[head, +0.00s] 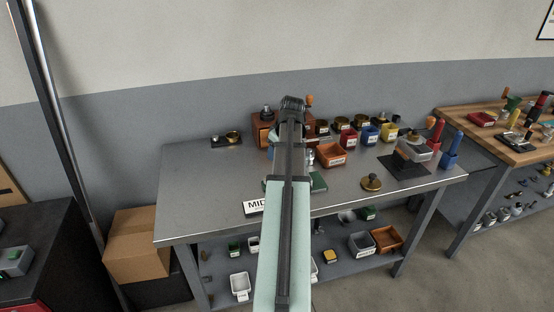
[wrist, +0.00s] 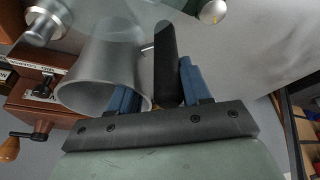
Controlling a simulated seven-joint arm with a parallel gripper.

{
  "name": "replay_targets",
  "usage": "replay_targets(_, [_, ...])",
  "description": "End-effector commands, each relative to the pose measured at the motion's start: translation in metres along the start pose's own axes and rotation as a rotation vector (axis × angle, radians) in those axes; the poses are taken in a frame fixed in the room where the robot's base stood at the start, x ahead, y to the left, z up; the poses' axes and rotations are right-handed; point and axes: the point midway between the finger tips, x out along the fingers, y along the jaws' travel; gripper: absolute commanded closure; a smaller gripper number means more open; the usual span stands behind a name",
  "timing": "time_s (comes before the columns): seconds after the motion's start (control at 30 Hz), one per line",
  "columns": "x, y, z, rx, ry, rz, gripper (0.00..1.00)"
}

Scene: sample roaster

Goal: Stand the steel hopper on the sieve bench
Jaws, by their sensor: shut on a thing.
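The steel hopper (wrist: 98,78) is a grey metal cone with a wide open mouth, tilted in the wrist view. A dark upright handle (wrist: 166,62) stands beside it, between the two blue fingers of my gripper (wrist: 158,92). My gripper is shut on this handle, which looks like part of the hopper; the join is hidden. In the head view my arm reaches over the steel-topped bench (head: 200,190) and hides most of the gripper and hopper. I cannot tell which bench is the sieve bench.
A brown wooden box (head: 263,130) stands near the gripper; it also shows in the wrist view (wrist: 45,92). A wooden-topped bench (head: 510,150) is at right. The steel bench's left part is mostly clear.

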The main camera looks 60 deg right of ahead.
Motion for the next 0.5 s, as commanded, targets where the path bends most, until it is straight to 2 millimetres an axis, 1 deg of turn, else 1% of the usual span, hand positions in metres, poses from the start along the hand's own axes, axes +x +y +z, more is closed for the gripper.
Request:
replay_targets(0.13, [0.010, -0.001, 0.004, 0.000, -0.001, -0.001, 1.00])
replay_targets(0.33, [0.030, -0.002, 0.011, -0.001, -0.001, -0.001, 1.00])
replay_targets(0.5, [0.034, -0.002, 0.012, -0.001, 0.000, 0.000, 1.00])
